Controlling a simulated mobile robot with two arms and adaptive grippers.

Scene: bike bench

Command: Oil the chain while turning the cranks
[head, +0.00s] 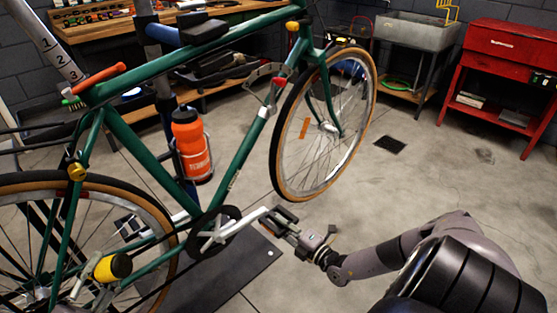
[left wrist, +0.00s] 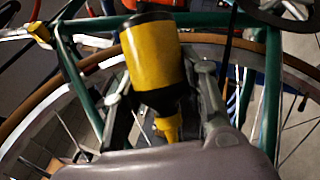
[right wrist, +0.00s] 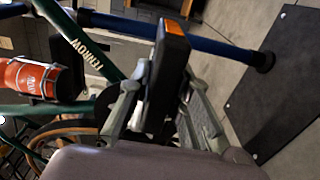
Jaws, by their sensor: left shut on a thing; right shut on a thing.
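The green bike (head: 138,144) is held off the floor. My left gripper (left wrist: 165,92) is shut on a yellow oil bottle (left wrist: 150,55) with a black collar and a yellow nozzle. In the head view the bottle (head: 108,268) lies tilted beside the rear wheel (head: 32,184), near the lower chain run. Whether its nozzle touches the chain is hidden. My right gripper (head: 300,232) is shut on the pedal (right wrist: 172,48), which has an orange reflector. The silver crank (head: 245,222) points right from the chainring (head: 212,234).
An orange water bottle (head: 190,145) sits on the frame. The front wheel (head: 325,125) is just above my right gripper. A dark stand base plate (head: 240,265) lies below the cranks. A workbench, a sink (head: 417,38) and a red cabinet (head: 505,50) stand behind. Open floor lies to the right.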

